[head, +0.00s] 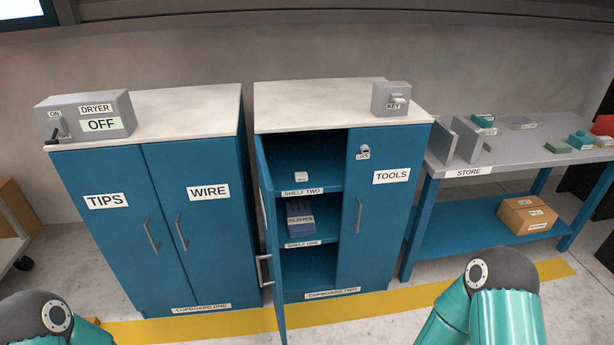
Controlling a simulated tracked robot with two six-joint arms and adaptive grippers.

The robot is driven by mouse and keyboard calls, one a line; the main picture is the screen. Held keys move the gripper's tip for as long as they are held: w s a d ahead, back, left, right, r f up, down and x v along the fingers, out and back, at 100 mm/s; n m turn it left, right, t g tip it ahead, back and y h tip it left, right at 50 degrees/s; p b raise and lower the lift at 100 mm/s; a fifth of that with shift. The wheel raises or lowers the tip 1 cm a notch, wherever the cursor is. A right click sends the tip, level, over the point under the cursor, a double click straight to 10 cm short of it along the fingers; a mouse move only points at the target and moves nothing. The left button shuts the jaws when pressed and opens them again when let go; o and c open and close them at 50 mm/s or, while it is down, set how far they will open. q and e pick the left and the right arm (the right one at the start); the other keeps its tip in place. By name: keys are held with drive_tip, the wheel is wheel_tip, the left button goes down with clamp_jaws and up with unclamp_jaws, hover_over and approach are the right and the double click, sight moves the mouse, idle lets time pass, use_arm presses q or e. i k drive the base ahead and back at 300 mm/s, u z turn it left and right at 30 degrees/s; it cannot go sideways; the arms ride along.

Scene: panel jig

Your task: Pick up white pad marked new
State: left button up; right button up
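A small white pad (301,176) sits on the upper shelf of cupboard two, above the label SHELF TWO (302,192). Its dark marking is too small to read. The left door (268,240) of cupboard two stands open toward me, and the right door (373,200), labelled TOOLS, is shut. Only links of my two arms show, at the bottom left and bottom right corners. Neither gripper is in view, so their state and hold are hidden.
Blue gloves (300,215) lie on shelf one below the pad. Cupboard one (130,220), with both doors shut, stands at left with a grey dryer box (90,115) on top. A STORE bench (470,165) at right holds several small items. The floor in front looks clear.

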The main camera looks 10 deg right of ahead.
sight(299, 177)
drive_tip(key=i, duration=0.9)
drive_tip(key=u, duration=0.05)
